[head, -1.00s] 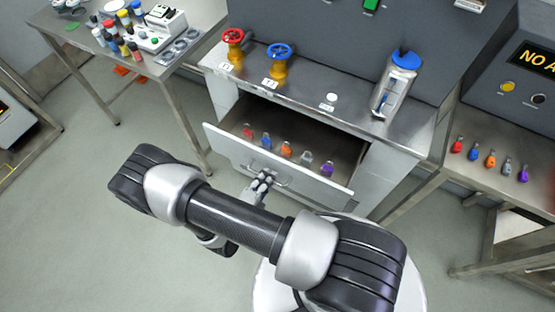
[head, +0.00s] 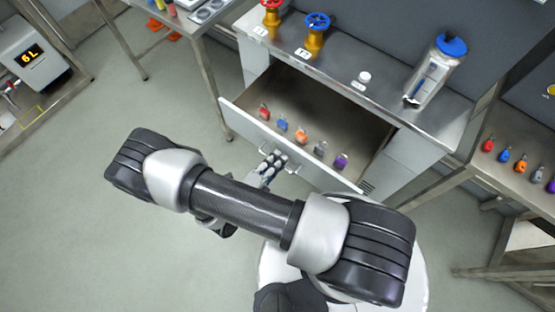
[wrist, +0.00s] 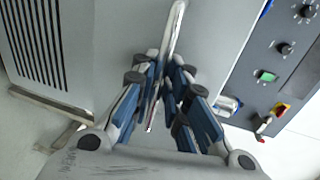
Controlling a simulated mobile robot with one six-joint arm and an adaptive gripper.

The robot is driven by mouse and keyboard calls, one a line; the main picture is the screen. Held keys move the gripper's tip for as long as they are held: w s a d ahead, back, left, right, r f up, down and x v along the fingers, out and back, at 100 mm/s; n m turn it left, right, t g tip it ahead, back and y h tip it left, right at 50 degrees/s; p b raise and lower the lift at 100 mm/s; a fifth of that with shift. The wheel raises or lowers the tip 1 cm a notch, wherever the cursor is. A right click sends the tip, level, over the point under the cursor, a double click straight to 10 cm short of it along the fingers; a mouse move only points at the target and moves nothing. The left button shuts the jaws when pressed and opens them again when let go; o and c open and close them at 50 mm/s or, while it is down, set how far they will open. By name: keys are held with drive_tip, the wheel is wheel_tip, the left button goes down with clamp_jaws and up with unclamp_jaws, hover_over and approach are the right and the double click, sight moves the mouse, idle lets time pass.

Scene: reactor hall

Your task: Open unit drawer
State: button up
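The unit drawer (head: 240,118) stands well out from under the steel counter, with several coloured tags inside, among them a red one (head: 264,111) and a purple one (head: 341,161). Its bar handle (head: 293,168) is on the front face, partly hidden by my gripper (head: 272,162). In the wrist view, the handle (wrist: 177,22) runs between the two blue-padded fingers of my gripper (wrist: 164,78). The fingers are closed in on the bar from both sides. The far fingertips and exact contact are partly hidden.
On the counter (head: 345,75) stand a red valve (head: 271,12), a blue valve (head: 317,30) and a blue-capped canister (head: 437,68). A side table at right holds more tags (head: 504,157). The grey floor (head: 70,190) at left is clear.

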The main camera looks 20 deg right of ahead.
drive_tip(key=o, duration=0.3)
drive_tip(key=shift+f, duration=0.1)
drive_tip(key=shift+o, duration=0.2)
drive_tip(key=v, duration=1.2)
